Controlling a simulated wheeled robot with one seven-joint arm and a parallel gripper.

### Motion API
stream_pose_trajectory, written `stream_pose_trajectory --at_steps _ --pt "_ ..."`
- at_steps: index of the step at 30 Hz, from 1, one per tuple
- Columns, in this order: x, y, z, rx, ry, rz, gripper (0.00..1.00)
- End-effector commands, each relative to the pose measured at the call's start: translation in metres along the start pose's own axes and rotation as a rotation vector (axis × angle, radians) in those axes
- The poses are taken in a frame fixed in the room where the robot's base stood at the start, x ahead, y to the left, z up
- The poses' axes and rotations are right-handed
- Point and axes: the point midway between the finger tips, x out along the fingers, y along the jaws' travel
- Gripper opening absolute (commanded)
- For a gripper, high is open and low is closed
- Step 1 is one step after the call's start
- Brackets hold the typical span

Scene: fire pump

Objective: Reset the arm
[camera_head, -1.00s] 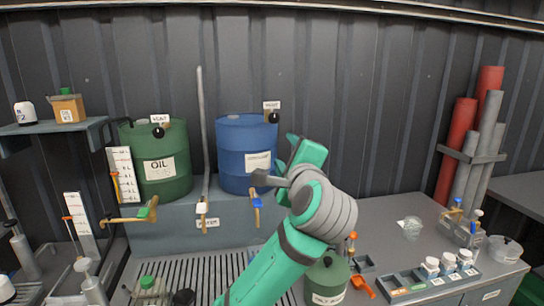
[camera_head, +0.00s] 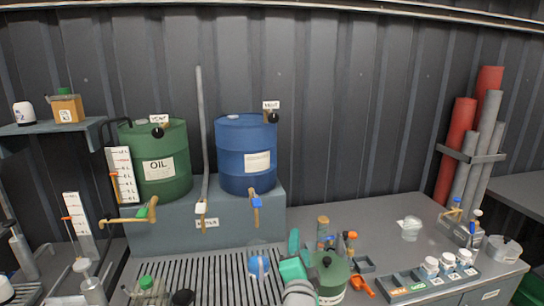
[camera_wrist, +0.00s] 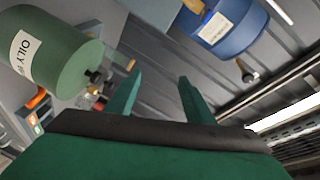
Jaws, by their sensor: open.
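My gripper (camera_head: 304,246) is low in the head view, at the bottom centre, beside the small green oily container (camera_head: 331,279). In the wrist view its two green fingers (camera_wrist: 158,86) stand apart with nothing between them. That container, with part of a label reading "OILY", fills the upper left of the wrist view (camera_wrist: 55,55). The blue drum (camera_wrist: 228,22) shows at its top. Most of my arm is below the head view's edge.
The green oil drum (camera_head: 165,180) and blue drum (camera_head: 246,180) stand on a grey block behind a slatted grate (camera_head: 205,275). A blue-topped vessel (camera_head: 258,265) stands left of my gripper. White-capped jars (camera_head: 447,261) sit at right. The counter's back right has free room.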

Motion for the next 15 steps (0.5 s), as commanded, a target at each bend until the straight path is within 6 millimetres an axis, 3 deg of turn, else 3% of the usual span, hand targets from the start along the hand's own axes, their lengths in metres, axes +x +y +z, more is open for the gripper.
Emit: stream_pose_trajectory --at_steps 1,3,15 --pt "-0.006 0.020 0.006 -0.050 0.001 0.011 0.48" --pt "-0.014 0.041 0.013 -0.116 0.005 0.015 0.48" --pt "-0.085 0.151 0.051 -0.466 -0.012 0.026 0.48"
